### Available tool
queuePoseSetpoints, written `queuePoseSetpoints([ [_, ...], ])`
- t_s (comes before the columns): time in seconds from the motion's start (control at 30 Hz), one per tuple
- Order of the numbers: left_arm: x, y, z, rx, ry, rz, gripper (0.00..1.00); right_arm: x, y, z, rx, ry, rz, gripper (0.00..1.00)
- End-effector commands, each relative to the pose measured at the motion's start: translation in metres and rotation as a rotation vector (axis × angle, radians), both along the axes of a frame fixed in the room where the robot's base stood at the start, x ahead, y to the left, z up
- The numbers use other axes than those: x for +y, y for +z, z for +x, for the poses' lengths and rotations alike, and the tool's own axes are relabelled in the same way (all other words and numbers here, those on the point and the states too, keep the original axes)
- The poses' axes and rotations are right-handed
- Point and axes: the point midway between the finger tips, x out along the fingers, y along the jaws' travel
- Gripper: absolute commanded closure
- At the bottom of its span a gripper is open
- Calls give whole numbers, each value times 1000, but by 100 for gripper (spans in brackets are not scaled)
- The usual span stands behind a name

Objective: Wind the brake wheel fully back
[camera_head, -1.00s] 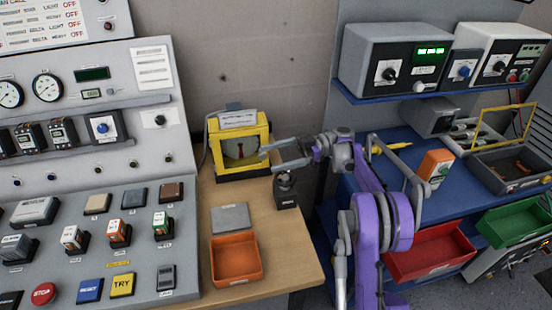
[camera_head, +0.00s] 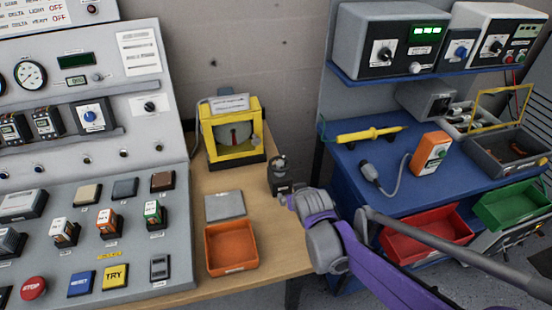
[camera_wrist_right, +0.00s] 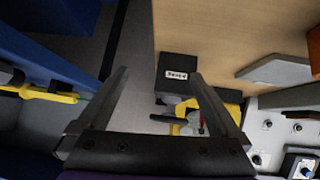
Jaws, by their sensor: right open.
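A small dark block with a rounded dark part on top (camera_head: 280,175) stands at the right edge of the wooden bench. I take this as the brake wheel unit, but its label is too small to read surely. In the right wrist view a black labelled box (camera_wrist_right: 178,72) shows beyond the fingertips, nearer the right-hand finger. My right gripper (camera_wrist_right: 158,72) is open and empty. In the head view my right wrist is just in front of the block, its fingers mostly hidden. My left gripper is not in view.
A yellow-framed gauge (camera_head: 256,148) stands behind the block. A grey plate (camera_head: 225,206) and an orange tray (camera_head: 231,268) lie to its left. The control panel (camera_head: 130,185) is further left. Blue shelving (camera_head: 350,160) with a yellow probe (camera_head: 370,134) and a red bin (camera_head: 420,250) stands right.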

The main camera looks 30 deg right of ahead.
Motion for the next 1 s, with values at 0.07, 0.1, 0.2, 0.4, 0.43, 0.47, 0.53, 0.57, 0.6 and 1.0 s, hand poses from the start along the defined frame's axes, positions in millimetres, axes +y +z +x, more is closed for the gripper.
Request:
queuePoseSetpoints([
  [0.07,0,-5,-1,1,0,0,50,-3,10,-7,-125,-31,-52,0],
  [0.1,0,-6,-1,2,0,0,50,-2,16,-9,-189,-37,-69,0],
  [0.2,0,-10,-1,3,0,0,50,2,31,-12,-339,-28,-97,0],
  [0.4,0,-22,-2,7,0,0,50,5,47,2,-596,54,-111,0],
  [0.43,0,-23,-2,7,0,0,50,5,47,5,-624,69,-110,0],
  [0.47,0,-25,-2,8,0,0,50,4,47,8,-649,82,-109,0],
  [0.53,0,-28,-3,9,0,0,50,5,46,13,-695,117,-104,0],
  [0.57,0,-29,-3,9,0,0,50,5,45,15,-712,131,-102,0],
  [0.6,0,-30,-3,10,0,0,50,6,44,16,-731,148,-97,0],
  [1.0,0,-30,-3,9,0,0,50,5,43,55,-768,191,-85,0],
])
